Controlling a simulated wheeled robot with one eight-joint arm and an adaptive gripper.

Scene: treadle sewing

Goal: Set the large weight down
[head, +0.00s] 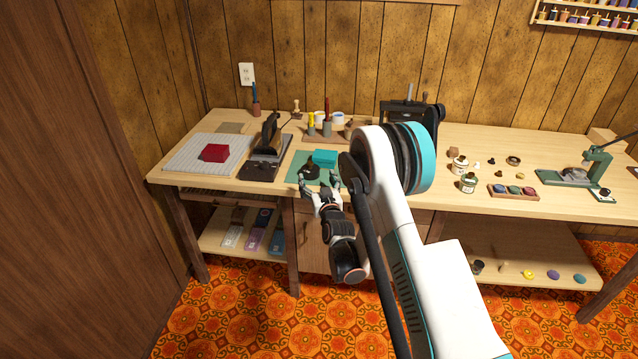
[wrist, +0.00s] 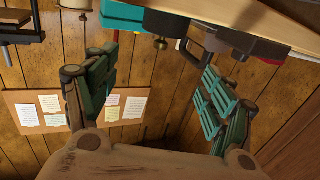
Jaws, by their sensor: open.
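A dark, knobbed object that looks like the large weight (head: 310,171) stands upright on the green mat (head: 293,174) near the table's front edge. A teal block (head: 324,157) lies just behind it on the mat. My gripper (head: 320,182) is at the front of the mat, its fingers spread close to the weight. The head view does not show clearly whether a finger touches it.
A black press (head: 265,150) stands left of the mat, beside a grey grid board (head: 190,155) with a red block (head: 215,153). A wooden holder with pots (head: 328,135) is behind. Bottles (head: 467,183) and a green machine (head: 575,177) stand to the right.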

